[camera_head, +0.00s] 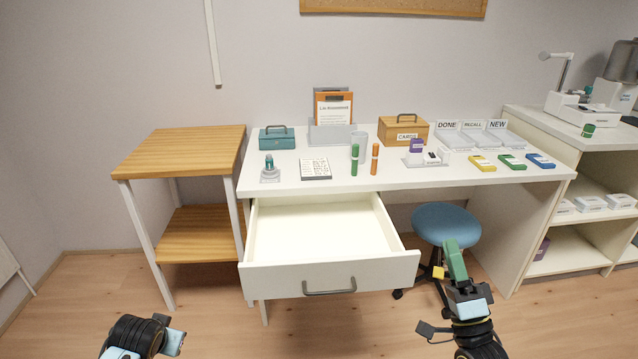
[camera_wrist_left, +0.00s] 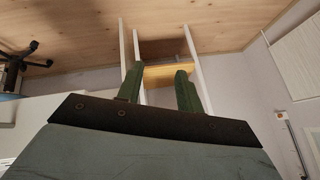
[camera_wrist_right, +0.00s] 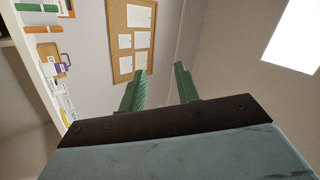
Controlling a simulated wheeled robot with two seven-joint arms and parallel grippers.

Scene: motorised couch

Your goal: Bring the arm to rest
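My right gripper (camera_head: 454,262) is in front of the desk, to the right of the open drawer (camera_head: 325,268) and before the blue stool. In the right wrist view its two green fingers (camera_wrist_right: 160,88) stand apart with nothing between them. My left arm shows at the bottom left of the head view, low in front of the wooden side table; its fingertips are not clear there. In the left wrist view the left gripper's green fingers (camera_wrist_left: 158,84) are apart and empty.
The desk (camera_head: 330,183) has its drawer pulled out toward me. A blue stool (camera_head: 446,223) stands under the desk's right side. A wooden side table (camera_head: 185,152) is at left, a shelf unit (camera_head: 590,205) at right. The floor in front is clear.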

